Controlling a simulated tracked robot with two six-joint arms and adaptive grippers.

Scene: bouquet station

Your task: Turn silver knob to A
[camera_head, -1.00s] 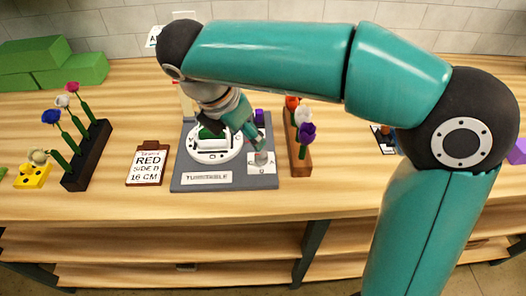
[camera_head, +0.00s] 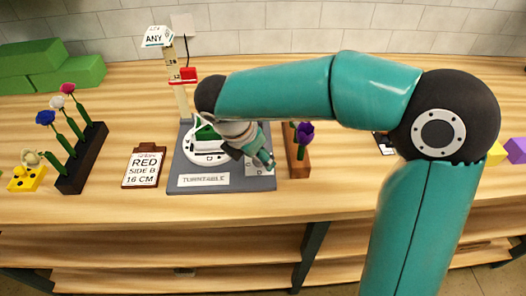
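The grey turntable board (camera_head: 225,184) lies in the middle of the bench, with a "TURNTABLE" label at its front. The round white turntable (camera_head: 203,157) has a green block (camera_head: 205,133) on it. A white dial plate (camera_head: 259,170) is at the board's front right. The silver knob is not clearly seen; my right gripper covers that area. My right gripper (camera_head: 264,161) points down and right, over the dial plate. I cannot tell whether its fingers are open, shut or touching the knob. The knob's setting cannot be read. My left gripper is out of view.
A dark rack (camera_head: 82,165) with several flowers and a card reading "RED SIDE B 16 CM" (camera_head: 144,167) are to the left. A wooden rack (camera_head: 298,164) with a purple flower (camera_head: 304,132) stands close right. A measuring post (camera_head: 179,90) rises behind.

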